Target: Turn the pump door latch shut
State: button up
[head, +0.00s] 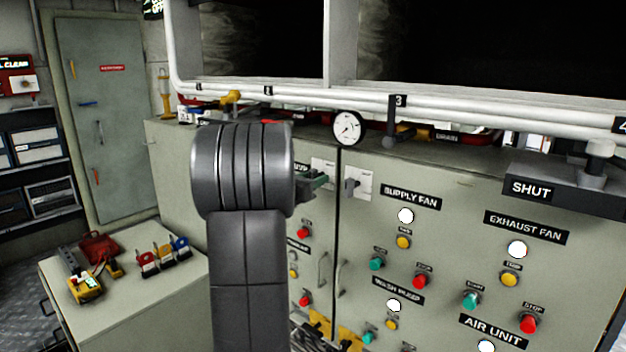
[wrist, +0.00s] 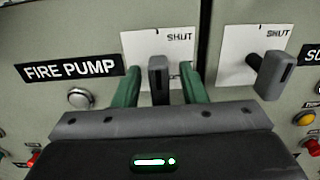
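In the wrist view a dark latch handle (wrist: 158,78) stands on a white plate marked SHUT, beside the FIRE PUMP label (wrist: 70,69). The handle hangs roughly upright in the picture, and the word SHUT is at its upper right. My gripper (wrist: 160,86) is open, with one green finger on each side of the handle and a gap visible on both sides. In the head view my gripper (head: 316,183) is at the cabinet front, mostly hidden by my arm, which also covers this latch.
A second dark latch (wrist: 272,75) on its own SHUT plate is close to the right; it also shows in the head view (head: 351,188). Buttons and lamps cover the panels below. A pressure gauge (head: 348,128) and white pipes run above the cabinet.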

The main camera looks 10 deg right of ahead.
jog(key=v, duration=1.3)
jog(key=shift+s+a+b, duration=0.25)
jog(key=shift+a+b, duration=0.05)
jog(key=shift+b, duration=0.1)
jog(key=v, duration=0.8)
jog(key=x, duration=0.9)
jog(key=shift+w+d, duration=0.2)
jog(key=shift+d, duration=0.1)
